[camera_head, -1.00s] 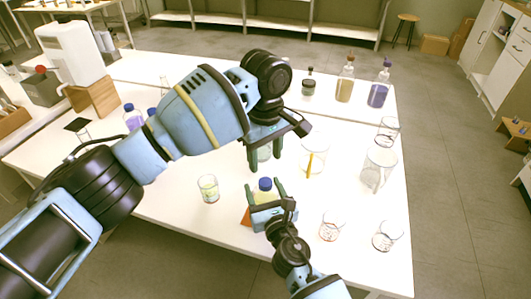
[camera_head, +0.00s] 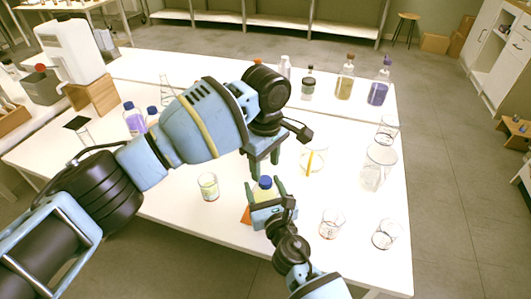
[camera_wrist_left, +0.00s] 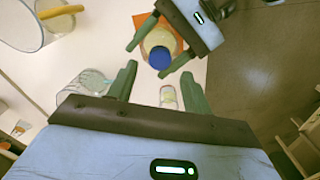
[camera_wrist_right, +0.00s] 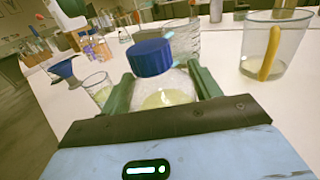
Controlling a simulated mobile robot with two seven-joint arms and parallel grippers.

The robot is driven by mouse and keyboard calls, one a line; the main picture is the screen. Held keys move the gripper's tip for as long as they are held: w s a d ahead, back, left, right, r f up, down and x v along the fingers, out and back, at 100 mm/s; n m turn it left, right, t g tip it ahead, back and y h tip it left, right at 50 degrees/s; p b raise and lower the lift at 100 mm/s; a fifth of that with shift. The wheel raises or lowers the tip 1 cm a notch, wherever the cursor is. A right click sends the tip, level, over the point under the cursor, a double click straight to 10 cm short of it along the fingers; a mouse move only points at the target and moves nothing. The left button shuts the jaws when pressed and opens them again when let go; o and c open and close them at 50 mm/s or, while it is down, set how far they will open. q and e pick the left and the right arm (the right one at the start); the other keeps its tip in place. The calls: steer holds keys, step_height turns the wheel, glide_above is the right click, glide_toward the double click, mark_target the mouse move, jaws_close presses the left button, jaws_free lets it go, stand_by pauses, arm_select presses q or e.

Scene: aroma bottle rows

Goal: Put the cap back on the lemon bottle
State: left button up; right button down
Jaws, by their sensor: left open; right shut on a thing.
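The lemon bottle (camera_wrist_right: 165,90) is a clear round bottle with pale yellow liquid. My right gripper (camera_head: 266,190) is shut on its body and holds it upright near the table's front edge. The blue cap (camera_wrist_right: 150,57) sits on top of the bottle's neck; it also shows in the head view (camera_head: 265,182) and the left wrist view (camera_wrist_left: 159,58). I cannot tell how tightly it is seated. My left gripper (camera_head: 264,168) is open and empty, just above and behind the cap, fingers pointing down. In the left wrist view, the cap lies just beyond the left fingertips.
An orange mat (camera_wrist_left: 150,20) lies beside the bottle. A beaker with greenish liquid (camera_head: 208,187) stands to the left. A beaker with a yellow rod (camera_head: 313,161) and several clear beakers stand to the right. Purple-liquid bottles (camera_head: 133,122) with blue caps stand behind my left arm.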

mark_target(265, 180)
arm_select(q)
steer(key=shift+f, duration=2.4)
